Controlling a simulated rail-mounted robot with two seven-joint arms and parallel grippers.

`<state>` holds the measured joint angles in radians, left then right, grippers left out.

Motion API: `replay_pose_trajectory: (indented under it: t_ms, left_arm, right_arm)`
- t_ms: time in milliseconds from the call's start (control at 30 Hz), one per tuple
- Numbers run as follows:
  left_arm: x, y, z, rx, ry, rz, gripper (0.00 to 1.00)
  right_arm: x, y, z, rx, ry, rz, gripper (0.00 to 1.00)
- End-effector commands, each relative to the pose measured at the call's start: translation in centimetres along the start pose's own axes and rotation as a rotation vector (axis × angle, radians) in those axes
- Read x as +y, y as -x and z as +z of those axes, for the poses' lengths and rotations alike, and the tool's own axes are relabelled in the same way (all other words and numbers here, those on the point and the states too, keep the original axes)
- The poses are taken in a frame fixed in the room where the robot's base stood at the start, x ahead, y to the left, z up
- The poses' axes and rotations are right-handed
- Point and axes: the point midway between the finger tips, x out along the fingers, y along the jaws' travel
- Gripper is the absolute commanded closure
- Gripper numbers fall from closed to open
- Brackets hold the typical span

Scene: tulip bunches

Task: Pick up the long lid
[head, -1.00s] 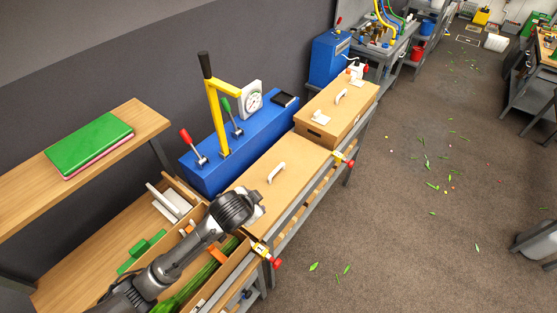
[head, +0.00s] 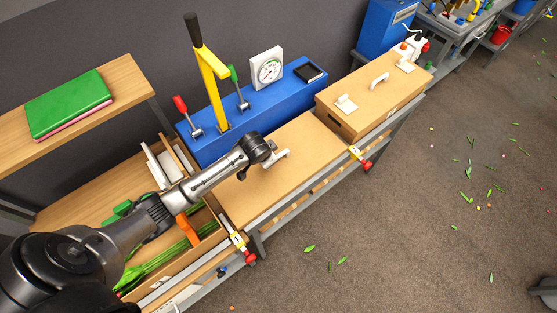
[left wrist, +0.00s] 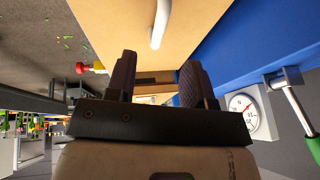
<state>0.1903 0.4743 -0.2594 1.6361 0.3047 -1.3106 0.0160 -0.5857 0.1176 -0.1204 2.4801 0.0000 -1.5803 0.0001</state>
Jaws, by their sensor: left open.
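The long lid (head: 290,185) is a flat tan panel with a white bar handle, lying on the bench in the middle of the head view. My left gripper (head: 281,158) is over the lid by the handle and hides part of it. In the left wrist view the open gripper (left wrist: 158,64) has two dark fingers apart, with nothing seen between them but the tan lid and a dark gap. The white handle (left wrist: 160,24) stands on the lid beyond the fingertips, roughly in line with the space between them. My right gripper is in neither view.
A blue unit (head: 245,120) with yellow and red levers and a gauge stands behind the lid. A second tan lidded box (head: 350,110) stands to the right. An open crate with green stems (head: 165,260) lies to the left. Red-knobbed clamps (head: 366,165) line the front rail.

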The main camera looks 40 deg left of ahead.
Motion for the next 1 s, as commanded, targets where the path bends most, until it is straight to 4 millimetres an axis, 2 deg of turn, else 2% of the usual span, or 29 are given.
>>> replay_pose_trajectory:
  t_ms: [100,300,633,1000]
  left_arm:
    - [0.1,-2.2,-0.1,0.000,0.001,0.001,0.52]
    - [0.0,-4.7,-0.1,0.001,0.001,-0.001,0.52]
    - [0.0,-6.2,-0.1,0.002,-0.001,-0.001,0.52]
    - [-0.1,-10.1,0.0,0.001,-0.001,-0.001,0.52]
  right_arm:
    - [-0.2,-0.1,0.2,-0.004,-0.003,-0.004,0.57]
    - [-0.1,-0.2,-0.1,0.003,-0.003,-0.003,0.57]
    - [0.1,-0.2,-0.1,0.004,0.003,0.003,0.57]
    - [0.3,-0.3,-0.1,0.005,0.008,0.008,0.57]
